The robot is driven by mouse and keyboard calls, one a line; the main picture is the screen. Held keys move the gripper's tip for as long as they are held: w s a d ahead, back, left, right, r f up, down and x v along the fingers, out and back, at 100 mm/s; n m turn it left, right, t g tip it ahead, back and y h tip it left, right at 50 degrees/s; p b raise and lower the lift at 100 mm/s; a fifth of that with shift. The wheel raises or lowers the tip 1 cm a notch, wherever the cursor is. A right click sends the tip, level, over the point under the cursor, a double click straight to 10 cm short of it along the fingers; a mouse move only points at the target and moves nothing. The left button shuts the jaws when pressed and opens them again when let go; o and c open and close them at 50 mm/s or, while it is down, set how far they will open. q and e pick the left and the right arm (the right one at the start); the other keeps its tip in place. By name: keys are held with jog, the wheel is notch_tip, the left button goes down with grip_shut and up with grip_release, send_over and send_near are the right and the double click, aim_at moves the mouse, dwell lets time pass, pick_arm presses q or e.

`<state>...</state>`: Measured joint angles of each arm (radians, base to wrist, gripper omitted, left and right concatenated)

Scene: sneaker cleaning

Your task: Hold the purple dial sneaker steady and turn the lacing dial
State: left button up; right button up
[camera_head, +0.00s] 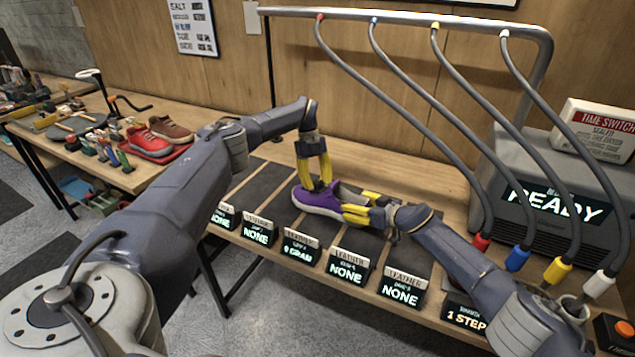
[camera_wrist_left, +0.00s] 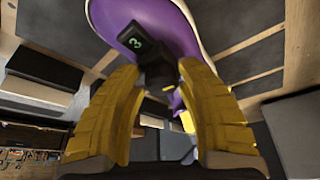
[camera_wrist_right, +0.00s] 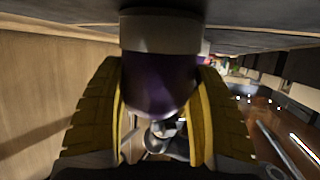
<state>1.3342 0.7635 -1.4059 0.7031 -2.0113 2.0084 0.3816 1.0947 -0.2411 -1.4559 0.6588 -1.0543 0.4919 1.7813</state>
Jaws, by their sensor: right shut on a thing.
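The purple sneaker (camera_head: 314,200) with a white sole lies on a dark mat panel. My right gripper (camera_head: 350,205) is shut on its heel end from the right. In the right wrist view, the purple heel (camera_wrist_right: 158,85) sits between both yellow fingers, with the pale sole above. My left gripper (camera_head: 319,184) points down at the top of the shoe. In the left wrist view, a dark dial piece (camera_wrist_left: 157,70) lies between the left fingertips, below a small display (camera_wrist_left: 137,42) reading 3. Whether both left fingers press on the dial is unclear.
Label boxes (camera_head: 346,267) line the bench's front edge. A grey machine (camera_head: 560,200) with a READY display stands at right, with hoses hanging from an overhead bar (camera_head: 400,14). A side table at left holds a red shoe (camera_head: 148,140) and tools.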

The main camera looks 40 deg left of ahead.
pick_arm(q)
jog(key=o, duration=0.4)
jog(key=shift+r, duration=0.1)
jog(key=shift+v, duration=5.95)
